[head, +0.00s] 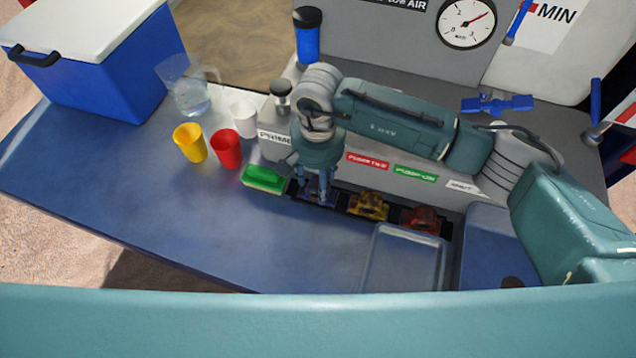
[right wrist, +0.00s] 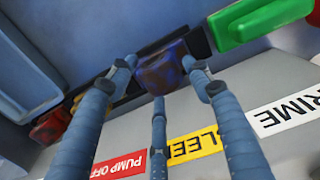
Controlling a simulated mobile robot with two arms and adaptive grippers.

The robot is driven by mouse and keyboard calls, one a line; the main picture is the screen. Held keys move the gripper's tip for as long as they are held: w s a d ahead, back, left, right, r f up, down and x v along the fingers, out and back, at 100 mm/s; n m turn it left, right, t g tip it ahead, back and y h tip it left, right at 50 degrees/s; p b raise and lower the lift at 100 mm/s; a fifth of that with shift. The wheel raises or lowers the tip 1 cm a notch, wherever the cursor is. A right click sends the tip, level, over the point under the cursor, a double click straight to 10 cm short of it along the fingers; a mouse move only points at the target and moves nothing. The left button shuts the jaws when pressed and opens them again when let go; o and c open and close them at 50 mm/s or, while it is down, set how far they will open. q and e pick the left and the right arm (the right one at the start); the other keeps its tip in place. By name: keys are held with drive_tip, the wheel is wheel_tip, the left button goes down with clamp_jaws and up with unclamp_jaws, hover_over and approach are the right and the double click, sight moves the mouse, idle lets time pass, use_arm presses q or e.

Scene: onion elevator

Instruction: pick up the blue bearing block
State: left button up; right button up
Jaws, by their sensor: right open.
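The blue bearing block (right wrist: 163,72) sits in the dark rail at the foot of the grey panel, with brownish marks on it. In the head view it is mostly hidden under my right gripper (head: 319,188), which points down over it. In the right wrist view the fingers are spread open, with the block showing between their tips. I cannot tell whether any finger touches it. My left gripper is not in view.
A yellow block (head: 367,206) and a red block (head: 425,219) sit farther right in the row. A shallow tray (head: 405,259) is in front. Cups, a jug (head: 190,88) and a cooler (head: 95,60) stand left.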

drive_tip(key=shift+f, duration=1.05)
drive_tip(key=c, duration=1.2)
clamp_jaws()
drive_tip(key=shift+r, duration=0.15)
